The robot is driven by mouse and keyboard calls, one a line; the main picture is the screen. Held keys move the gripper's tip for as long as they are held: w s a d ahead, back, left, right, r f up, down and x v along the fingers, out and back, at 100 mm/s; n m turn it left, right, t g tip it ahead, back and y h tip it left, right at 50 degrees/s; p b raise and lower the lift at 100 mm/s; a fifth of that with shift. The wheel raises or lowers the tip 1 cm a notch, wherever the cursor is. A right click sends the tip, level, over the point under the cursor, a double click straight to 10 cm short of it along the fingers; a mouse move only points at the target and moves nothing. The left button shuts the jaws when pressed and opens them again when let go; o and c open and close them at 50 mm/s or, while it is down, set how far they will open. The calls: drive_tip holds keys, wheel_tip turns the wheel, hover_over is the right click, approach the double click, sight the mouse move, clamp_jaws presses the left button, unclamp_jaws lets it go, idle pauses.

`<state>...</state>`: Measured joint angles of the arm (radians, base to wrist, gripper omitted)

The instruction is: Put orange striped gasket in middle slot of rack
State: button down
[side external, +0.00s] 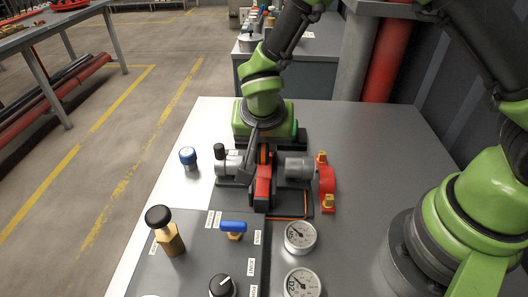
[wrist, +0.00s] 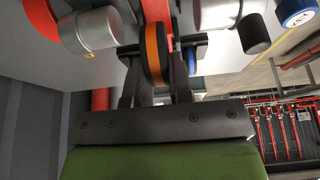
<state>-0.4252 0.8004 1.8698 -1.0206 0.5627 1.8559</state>
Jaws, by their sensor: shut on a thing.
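The orange striped gasket (wrist: 154,52) is a dark disc with an orange band, seen nearly edge-on in the wrist view. My gripper (wrist: 153,75) is shut on it, with one dark finger on each side. In the side external view my gripper (side external: 262,154) points down into the pump assembly, and a sliver of the gasket (side external: 265,153) shows between the fingers. It sits between the left and right grey cylinders. I cannot make out a rack with slots for certain in either view.
Close around my gripper are a left grey cylinder (side external: 228,166), a right grey cylinder (side external: 298,167), a red block (side external: 262,187) and a red flange with yellow bolts (side external: 327,184). A blue-capped knob (side external: 188,157), a blue-handled valve (side external: 233,227) and gauges (side external: 300,237) stand nearby.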

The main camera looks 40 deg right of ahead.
drive_tip(key=r, duration=0.3)
drive_tip(key=w+d+r, duration=0.1)
drive_tip(key=r, duration=0.1)
drive_tip(key=shift+r, duration=0.1)
drive_tip(key=w+d, duration=0.7)
drive_tip(key=d, duration=0.1)
drive_tip(key=shift+s+a+f+x, duration=0.2)
drive_tip(key=shift+s+x, duration=0.1)
drive_tip(key=shift+x, duration=1.45)
drive_tip(key=shift+s+a+f+x, duration=0.1)
drive_tip(key=shift+s+a+x, duration=0.15)
drive_tip(key=shift+x, duration=1.5)
drive_tip(key=shift+s+a+f+x, duration=0.15)
drive_tip(key=shift+s+x, duration=0.15)
drive_tip(key=shift+x, duration=1.4)
drive_tip(key=shift+f, duration=0.15)
drive_tip(key=c, duration=1)
unclamp_jaws()
